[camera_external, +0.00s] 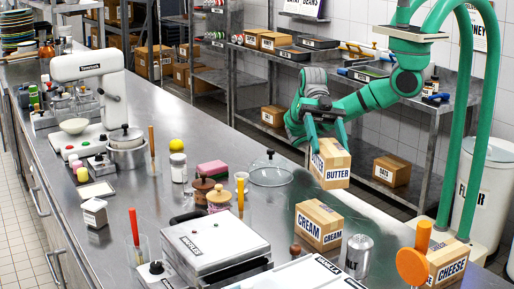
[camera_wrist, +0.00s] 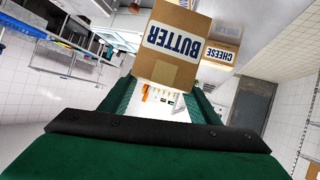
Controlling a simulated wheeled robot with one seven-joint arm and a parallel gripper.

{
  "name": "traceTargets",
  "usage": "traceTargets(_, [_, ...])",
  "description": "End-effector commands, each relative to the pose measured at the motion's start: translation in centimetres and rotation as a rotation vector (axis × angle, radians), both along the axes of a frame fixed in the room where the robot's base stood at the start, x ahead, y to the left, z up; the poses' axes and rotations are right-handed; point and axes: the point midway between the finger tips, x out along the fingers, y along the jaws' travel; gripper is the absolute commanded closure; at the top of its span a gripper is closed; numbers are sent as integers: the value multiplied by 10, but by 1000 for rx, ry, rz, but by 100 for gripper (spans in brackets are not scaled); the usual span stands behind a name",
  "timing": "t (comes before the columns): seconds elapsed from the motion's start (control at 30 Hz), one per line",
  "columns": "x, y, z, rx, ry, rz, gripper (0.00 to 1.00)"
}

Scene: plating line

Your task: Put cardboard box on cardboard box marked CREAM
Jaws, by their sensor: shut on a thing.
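A cardboard box marked BUTTER (camera_external: 331,164) is held in the air by my gripper (camera_external: 328,138), which is shut on it. In the wrist view the BUTTER box (camera_wrist: 172,45) sits between my gripper's fingers (camera_wrist: 162,98), its label upside down. The cardboard box marked CREAM (camera_external: 319,226) stands on the steel counter (camera_external: 230,148), below the BUTTER box and a little to its left in the external view. The two boxes are apart. The CREAM box's top is bare. I cannot make out the CREAM box in the wrist view.
A CHEESE box (camera_external: 447,262) stands at the counter's right, also visible in the wrist view (camera_wrist: 220,52).

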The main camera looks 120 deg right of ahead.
Motion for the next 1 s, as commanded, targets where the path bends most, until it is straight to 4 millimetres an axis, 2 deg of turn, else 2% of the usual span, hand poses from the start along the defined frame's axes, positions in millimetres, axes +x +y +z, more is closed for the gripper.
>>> traceTargets(0.1, [5, 11, 2, 1, 2, -5, 100])
traceTargets(0.2, [6, 13, -8, 4, 6, -8, 100])
traceTargets(0.4, [6, 13, -34, 4, 6, -8, 100])
traceTargets(0.63, [6, 13, -49, 3, 6, -8, 100])
traceTargets(0.83, [5, 13, -73, 3, 6, -8, 100])
traceTargets(1.0, [6, 13, -77, 2, 2, -7, 100])
